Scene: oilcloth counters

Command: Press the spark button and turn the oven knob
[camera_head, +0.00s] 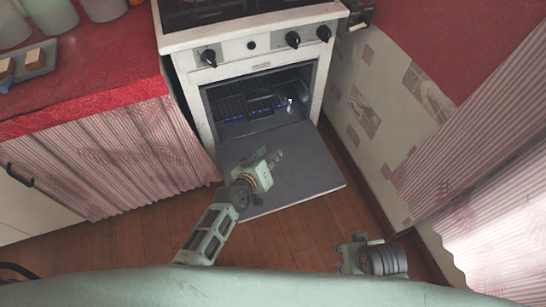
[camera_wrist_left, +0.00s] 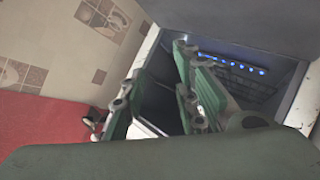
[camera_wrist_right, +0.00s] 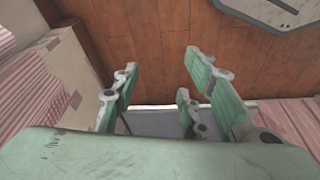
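The white oven (camera_head: 262,65) has black knobs on its front panel: a left knob (camera_head: 209,57), a middle-right knob (camera_head: 293,39) and a far-right knob (camera_head: 324,33). A small dark round button (camera_head: 251,45) sits between them. I cannot tell which knob is the oven's. Blue flames (camera_head: 257,111) burn inside; they also show in the left wrist view (camera_wrist_left: 235,66). My left gripper (camera_head: 275,157) is open and empty above the lowered oven door, apart from knobs and button. My right gripper (camera_wrist_right: 170,85) is open and empty, low near my body.
The oven door (camera_head: 300,172) is lowered flat over the wooden floor (camera_head: 135,240). A red counter (camera_head: 105,55) with a striped curtain stands at left, holding jars and a tray (camera_head: 35,62). A tiled wall (camera_head: 365,120) and another red surface (camera_head: 430,30) are at right.

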